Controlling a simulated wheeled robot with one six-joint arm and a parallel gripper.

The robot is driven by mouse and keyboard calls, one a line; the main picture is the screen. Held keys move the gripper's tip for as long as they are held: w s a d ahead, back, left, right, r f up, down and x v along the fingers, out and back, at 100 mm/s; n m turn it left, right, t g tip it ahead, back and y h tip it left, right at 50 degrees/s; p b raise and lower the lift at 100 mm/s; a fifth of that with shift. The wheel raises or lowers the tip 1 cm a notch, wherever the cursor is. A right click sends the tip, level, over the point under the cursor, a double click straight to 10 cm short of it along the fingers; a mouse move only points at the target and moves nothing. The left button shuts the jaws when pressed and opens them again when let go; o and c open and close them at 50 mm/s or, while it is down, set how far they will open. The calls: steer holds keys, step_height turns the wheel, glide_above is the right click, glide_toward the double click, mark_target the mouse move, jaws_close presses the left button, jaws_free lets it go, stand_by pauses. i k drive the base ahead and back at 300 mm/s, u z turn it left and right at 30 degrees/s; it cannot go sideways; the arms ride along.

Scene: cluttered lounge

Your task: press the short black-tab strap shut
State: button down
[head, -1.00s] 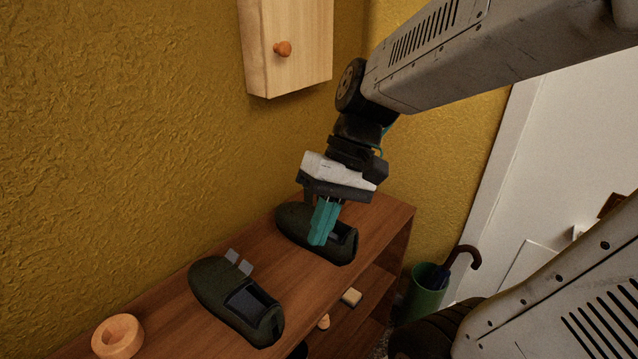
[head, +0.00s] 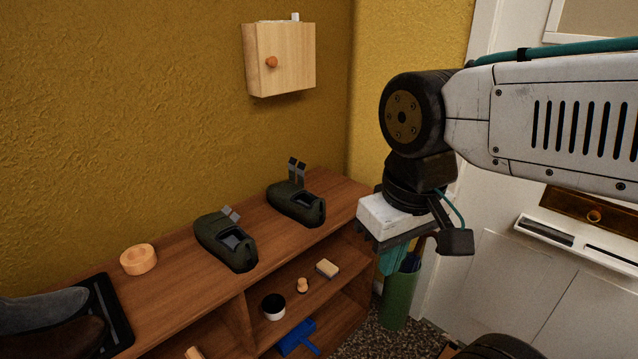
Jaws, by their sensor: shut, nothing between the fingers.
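Two dark green shoes stand on top of the wooden shelf. The right shoe (head: 296,204) has upright strap pieces (head: 297,170) at its back, grey with dark tips, standing open. The left shoe (head: 226,243) has lighter grey strap pieces (head: 231,214) that also stick up. Which piece is the short black-tab strap is too small to tell for sure; the darkest tips are on the right shoe. My gripper (head: 393,264) points down to the right of both shoes, apart from them, by the shelf's right end. Its teal fingers are shut and empty, partly hidden by its own body.
A wooden ring (head: 139,260) and a black tray (head: 118,318) with footwear are left on the shelf (head: 175,290). A wall cabinet (head: 285,58) hangs above. A green umbrella bin (head: 398,300) stands by my gripper. Lower shelves hold small items and a blue dustpan (head: 298,338).

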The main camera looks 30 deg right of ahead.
mark_target(292, 162)
steer(key=z, duration=1.2)
steer(key=i, duration=0.6)
steer(key=u, duration=0.5)
steer(key=i, duration=0.65)
steer(key=u, duration=0.65)
